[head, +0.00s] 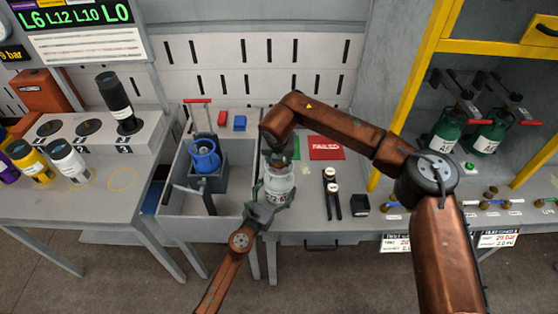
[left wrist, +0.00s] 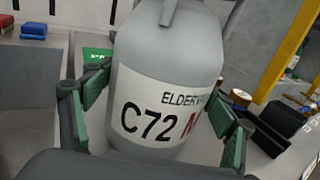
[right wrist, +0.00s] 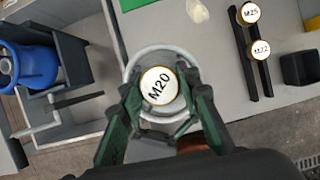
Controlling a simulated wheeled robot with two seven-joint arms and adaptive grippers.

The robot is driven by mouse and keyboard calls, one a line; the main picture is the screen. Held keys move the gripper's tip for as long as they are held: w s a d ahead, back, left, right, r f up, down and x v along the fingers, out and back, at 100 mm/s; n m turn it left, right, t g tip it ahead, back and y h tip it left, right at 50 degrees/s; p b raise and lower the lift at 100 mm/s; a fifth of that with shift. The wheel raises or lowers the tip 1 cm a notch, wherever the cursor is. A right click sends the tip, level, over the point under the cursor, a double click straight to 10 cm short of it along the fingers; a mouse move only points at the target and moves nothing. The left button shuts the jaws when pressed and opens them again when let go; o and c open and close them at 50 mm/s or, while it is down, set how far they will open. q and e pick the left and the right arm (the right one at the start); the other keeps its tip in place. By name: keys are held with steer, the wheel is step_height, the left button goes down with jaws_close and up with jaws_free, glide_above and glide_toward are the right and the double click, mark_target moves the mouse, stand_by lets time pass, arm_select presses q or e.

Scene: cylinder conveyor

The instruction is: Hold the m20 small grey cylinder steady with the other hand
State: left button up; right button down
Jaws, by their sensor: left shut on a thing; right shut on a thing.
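The small grey cylinder (head: 279,184) stands upright on the bench at the right side of the sink. In the left wrist view its white label reads C72 and its grey body (left wrist: 180,62) fills the middle. My left gripper (head: 264,208) is shut around its body, with green finger pads on both sides. My right gripper (right wrist: 160,110) is shut on a round piece with a white M20 top (right wrist: 158,86), directly over the cylinder's ring collar (right wrist: 143,62). Whether the piece is seated in the neck is hidden.
A blue cylinder (head: 204,155) sits in the sink (head: 233,205) to the left. A red FAILED mat (head: 326,148) lies behind on the right. A black rack (head: 328,200) with M25 and M22 pieces and a black box (head: 360,205) stand to the right.

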steer(key=shift+a+m+h, duration=0.1)
steer(key=shift+m+h, duration=0.2)
steer(key=shift+m, duration=0.4)
steer(key=c, duration=1.4)
jaws_free()
steer(key=shift+o, duration=0.2)
steer(key=shift+r, duration=0.1)
steer(key=v, duration=1.1)
steer(key=shift+s+r, duration=0.2)
steer(key=shift+r, duration=0.15)
arm_select(q)
steer(key=o, duration=1.3)
steer(key=shift+o, duration=0.2)
